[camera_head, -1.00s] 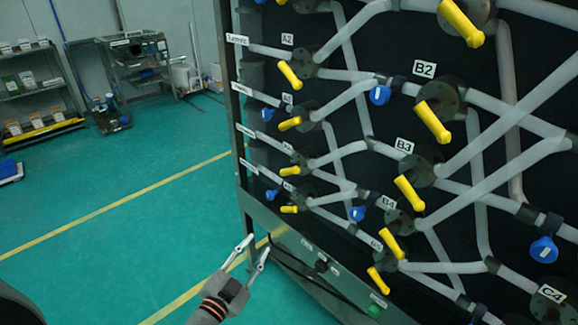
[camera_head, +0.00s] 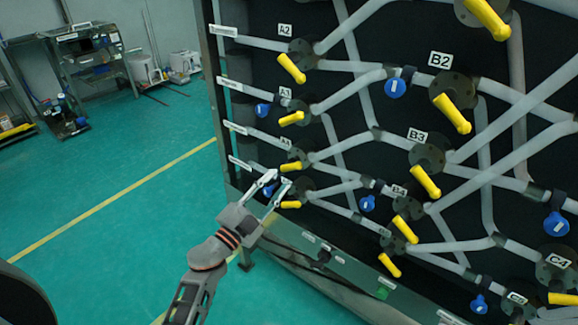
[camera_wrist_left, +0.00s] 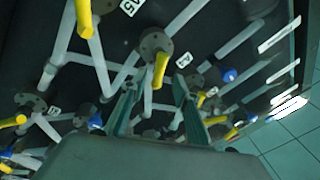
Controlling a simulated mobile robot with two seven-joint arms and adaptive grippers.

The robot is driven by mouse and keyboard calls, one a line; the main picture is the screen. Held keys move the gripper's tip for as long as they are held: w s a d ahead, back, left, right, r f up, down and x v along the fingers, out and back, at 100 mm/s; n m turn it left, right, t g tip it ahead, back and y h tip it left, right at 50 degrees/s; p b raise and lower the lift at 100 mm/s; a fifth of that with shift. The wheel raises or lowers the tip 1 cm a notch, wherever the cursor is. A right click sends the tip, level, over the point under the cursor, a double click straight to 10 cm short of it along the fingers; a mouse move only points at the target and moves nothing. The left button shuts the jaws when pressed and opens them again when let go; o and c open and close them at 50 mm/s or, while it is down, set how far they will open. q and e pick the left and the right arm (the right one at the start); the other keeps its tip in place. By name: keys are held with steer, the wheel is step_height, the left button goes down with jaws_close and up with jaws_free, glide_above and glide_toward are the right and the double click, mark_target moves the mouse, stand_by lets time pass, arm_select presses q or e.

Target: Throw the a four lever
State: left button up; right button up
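The A4 lever (camera_head: 291,168) is a short yellow handle on a dark round valve in the leftmost column of the panel, beside a small label that I read only faintly. My left gripper (camera_head: 278,182) is just below it, by the lowest yellow lever (camera_head: 291,205) of that column. Its two fingers are spread, with nothing held between them. In the left wrist view a yellow lever (camera_wrist_left: 160,70) shows beyond and between the open fingertips (camera_wrist_left: 156,85). My right gripper is not in view.
Pale pipes (camera_head: 350,75) cross the black panel, with more yellow levers and blue-handled valves (camera_head: 396,88) close by. A grey frame post (camera_head: 212,100) borders the panel on the left. Green floor (camera_head: 110,190) lies open left of it.

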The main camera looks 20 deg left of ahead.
mark_target(287, 169)
arm_select(q)
steer(key=x, duration=0.7)
steer(key=shift+r, duration=0.15)
jaws_close()
